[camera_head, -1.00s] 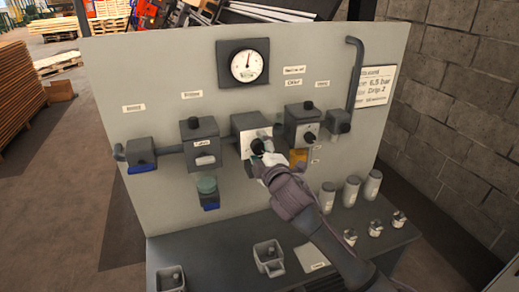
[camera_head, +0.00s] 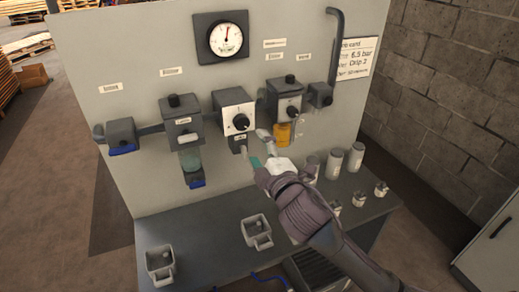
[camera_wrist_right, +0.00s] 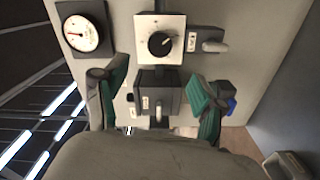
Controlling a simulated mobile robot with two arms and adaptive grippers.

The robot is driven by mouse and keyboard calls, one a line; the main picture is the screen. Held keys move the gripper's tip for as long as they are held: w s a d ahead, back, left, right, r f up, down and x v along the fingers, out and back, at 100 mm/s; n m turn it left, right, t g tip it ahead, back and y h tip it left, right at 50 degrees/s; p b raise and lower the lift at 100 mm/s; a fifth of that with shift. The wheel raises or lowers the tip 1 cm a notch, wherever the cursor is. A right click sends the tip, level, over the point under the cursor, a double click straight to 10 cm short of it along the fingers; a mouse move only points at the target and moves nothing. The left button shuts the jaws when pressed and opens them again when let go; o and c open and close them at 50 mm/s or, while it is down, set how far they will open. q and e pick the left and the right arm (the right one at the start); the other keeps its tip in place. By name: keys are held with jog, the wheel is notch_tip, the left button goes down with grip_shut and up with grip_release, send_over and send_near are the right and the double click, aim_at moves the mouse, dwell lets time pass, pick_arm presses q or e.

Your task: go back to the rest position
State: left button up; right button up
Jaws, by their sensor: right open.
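My right gripper (camera_head: 259,148) is open and empty in front of the upright grey panel (camera_head: 130,70). In the head view it shows just below and right of the white-faced unit with a black knob (camera_head: 241,122). In the right wrist view my two green-padded fingers (camera_wrist_right: 157,100) stand well apart with nothing held between them. The black knob (camera_wrist_right: 161,43) shows beyond and above them, apart from the fingers. A grey box (camera_wrist_right: 152,91) on the panel shows in the gap between the fingers. My left gripper is not in view.
A round gauge (camera_head: 226,40) is above the knob. Other valve units (camera_head: 181,124) line the pipe. The grey bench (camera_head: 205,240) below bears open grey cups (camera_head: 257,231), pale cylinders (camera_head: 355,157) and small metal fittings (camera_head: 359,199). A block wall (camera_head: 450,90) is at right.

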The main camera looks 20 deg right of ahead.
dwell(0.3)
jog(key=s+d+f+m+g+h, duration=0.1)
jog(key=s+f+m+g, duration=0.4)
jog(key=f, duration=0.5)
jog(key=s+f+m+g, duration=0.45)
jog(key=s+f, duration=0.35)
jog(key=s, duration=0.5)
jog(key=s+f+m+g, duration=0.45)
jog(key=s+f, duration=0.25)
jog(key=s, duration=0.5)
notch_tip(320, 180, down, 29)
jog(key=s+n+g+b, duration=0.1)
jog(key=g+b, duration=0.1)
jog(key=b, duration=0.2)
jog(key=s+d+f+g+b, duration=0.1)
jog(key=s+d+f+b, duration=0.1)
jog(key=s+f, duration=1.5)
notch_tip(320, 180, down, 4)
jog(key=shift+s+d+b, duration=0.2)
jog(key=shift+s+b, duration=0.15)
jog(key=shift+b, duration=0.2)
